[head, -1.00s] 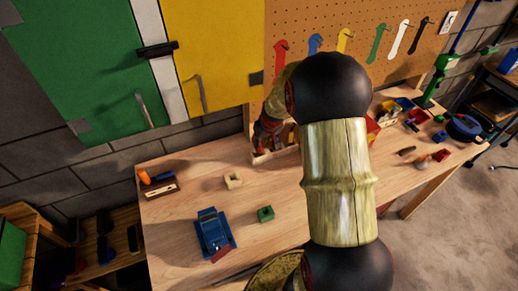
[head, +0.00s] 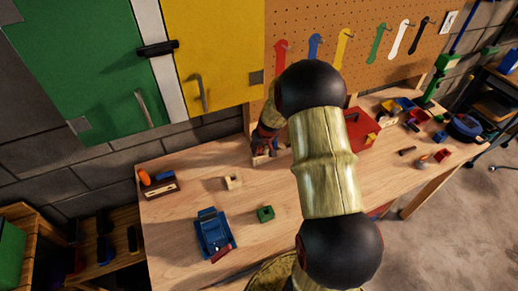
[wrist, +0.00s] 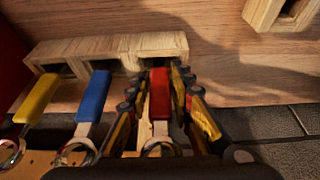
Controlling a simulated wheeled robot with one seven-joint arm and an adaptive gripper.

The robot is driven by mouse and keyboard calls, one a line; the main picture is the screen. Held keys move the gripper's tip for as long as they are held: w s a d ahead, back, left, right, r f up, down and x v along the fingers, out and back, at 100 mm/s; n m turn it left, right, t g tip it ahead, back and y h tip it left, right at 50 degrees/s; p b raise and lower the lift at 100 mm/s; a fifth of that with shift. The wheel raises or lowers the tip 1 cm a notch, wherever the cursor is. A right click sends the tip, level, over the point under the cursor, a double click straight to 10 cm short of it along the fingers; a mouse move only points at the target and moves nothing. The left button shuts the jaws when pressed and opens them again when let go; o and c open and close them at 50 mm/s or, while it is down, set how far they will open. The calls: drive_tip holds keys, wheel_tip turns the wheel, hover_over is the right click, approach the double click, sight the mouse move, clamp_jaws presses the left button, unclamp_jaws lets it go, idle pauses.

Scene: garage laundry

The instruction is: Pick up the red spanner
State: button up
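The red spanner (wrist: 160,95) is in the middle of the wrist view, with its metal ring end nearest the camera and its handle reaching to a wooden slotted rack (wrist: 105,47). A blue spanner (wrist: 93,95) and a yellow spanner (wrist: 37,98) are beside it on the left. My gripper (wrist: 163,78) has one finger on each side of the red handle, with narrow gaps that look clear. In the head view my gripper (head: 264,137) is low beside the rack and partly hidden by my arm. The red spanner is not clear there.
The pegboard (head: 380,62) carries coloured spanner shapes above the workbench (head: 185,208). A red toolbox (head: 361,132) stands right of my arm. A blue vise (head: 212,233), a green block (head: 265,213) and a pale block (head: 233,183) are at the left, with bare wood between them.

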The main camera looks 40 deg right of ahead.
sight(260, 149)
drive_tip(key=shift+c, duration=1.1)
clamp_jaws()
drive_tip(key=shift+r, duration=0.1)
drive_tip(key=shift+r, duration=1.4)
drive_tip(key=shift+s+f, duration=0.1)
drive_tip(key=shift+f, duration=0.05)
drive_tip(key=shift+s+a+t+b, duration=0.1)
drive_tip(key=shift+s+t+b, duration=0.45)
drive_tip(key=shift+b, duration=0.8)
drive_tip(key=shift+s+a+f+t+h+b, duration=0.1)
drive_tip(key=shift+s+t+h+b, duration=0.3)
drive_tip(key=shift+b, duration=0.95)
drive_tip(key=shift+s+a+f+t+b, duration=0.1)
drive_tip(key=shift+t+b, duration=0.55)
drive_tip(key=shift+b, duration=0.7)
